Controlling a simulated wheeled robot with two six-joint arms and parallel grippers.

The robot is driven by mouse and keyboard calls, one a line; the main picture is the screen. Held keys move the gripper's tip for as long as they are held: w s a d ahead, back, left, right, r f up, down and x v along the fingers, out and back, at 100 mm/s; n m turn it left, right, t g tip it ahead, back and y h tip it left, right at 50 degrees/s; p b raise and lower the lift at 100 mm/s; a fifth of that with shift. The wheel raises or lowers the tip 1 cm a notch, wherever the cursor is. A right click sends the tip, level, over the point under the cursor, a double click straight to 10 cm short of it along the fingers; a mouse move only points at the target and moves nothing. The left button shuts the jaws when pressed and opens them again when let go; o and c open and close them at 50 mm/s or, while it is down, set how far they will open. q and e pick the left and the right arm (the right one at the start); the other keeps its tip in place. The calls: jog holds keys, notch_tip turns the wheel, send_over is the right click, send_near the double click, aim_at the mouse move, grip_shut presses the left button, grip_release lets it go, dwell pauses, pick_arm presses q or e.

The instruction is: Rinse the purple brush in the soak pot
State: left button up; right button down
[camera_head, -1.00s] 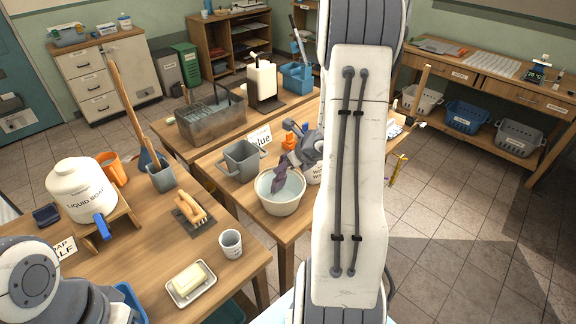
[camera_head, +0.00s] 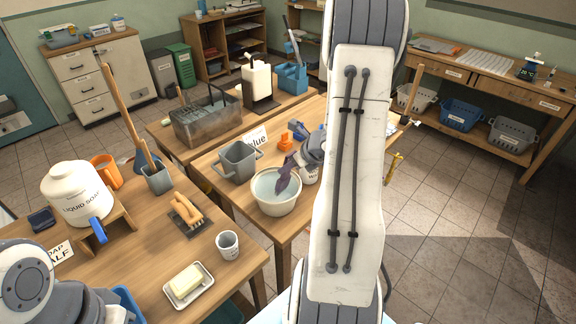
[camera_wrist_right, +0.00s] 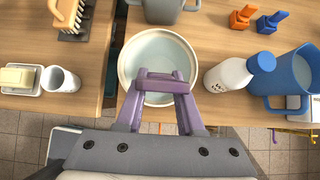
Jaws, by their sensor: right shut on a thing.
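The soak pot (camera_head: 277,207) is a round cream pot of water on the middle table; its rim also shows in the right wrist view (camera_wrist_right: 124,72). My right gripper (camera_head: 284,180) points down over the pot. In the right wrist view the right gripper (camera_wrist_right: 164,84) is shut on a purple piece, the purple brush (camera_wrist_right: 161,86), above the water. Brush and fingers look alike in colour, and the brush's lower end is hidden, so I cannot tell whether it touches the water. My left gripper is out of view.
A grey square pot (camera_head: 238,162) stands close behind the soak pot. A white bottle (camera_wrist_right: 228,75) and blue jug (camera_wrist_right: 290,78) stand to its right.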

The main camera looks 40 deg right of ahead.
jog(key=shift+w+d+r+p, duration=0.1)
jog(key=shift+w+d+p, duration=0.4)
jog(key=shift+w+d, duration=0.3)
jog(key=shift+w, duration=0.15)
jog(key=shift+w+a+b, duration=0.5)
jog(key=shift+w+a, duration=0.3)
jog(key=shift+a, duration=0.2)
